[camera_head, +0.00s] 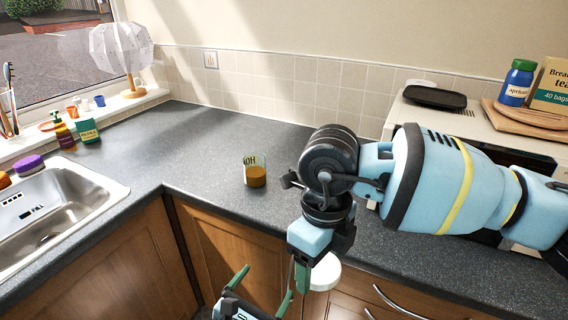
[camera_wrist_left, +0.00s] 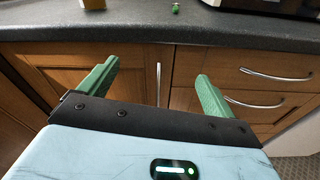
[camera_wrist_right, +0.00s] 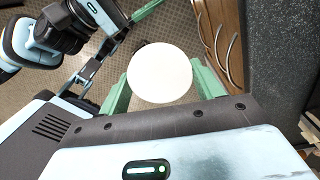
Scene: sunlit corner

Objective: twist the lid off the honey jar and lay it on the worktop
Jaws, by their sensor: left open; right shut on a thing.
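The honey jar (camera_head: 255,174) stands upright and open on the dark worktop, with amber honey low in the clear glass and a partly visible label. Its round white lid (camera_head: 328,272) is off the jar. My right gripper (camera_wrist_right: 160,80) is shut on the lid (camera_wrist_right: 160,70), which hangs in front of the worktop's front edge, over the floor. My left gripper (camera_head: 264,284) is open and empty, low in front of the cabinets; its spread green fingers also show in the left wrist view (camera_wrist_left: 158,74).
The worktop (camera_head: 215,140) is clear around the jar. A steel sink (camera_head: 70,205) lies at left, with bottles behind it. A white appliance (camera_head: 470,125) at right carries a black tray (camera_head: 435,97), boards and a blue jar (camera_head: 517,83). Cabinet handles (camera_head: 390,300) face my grippers.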

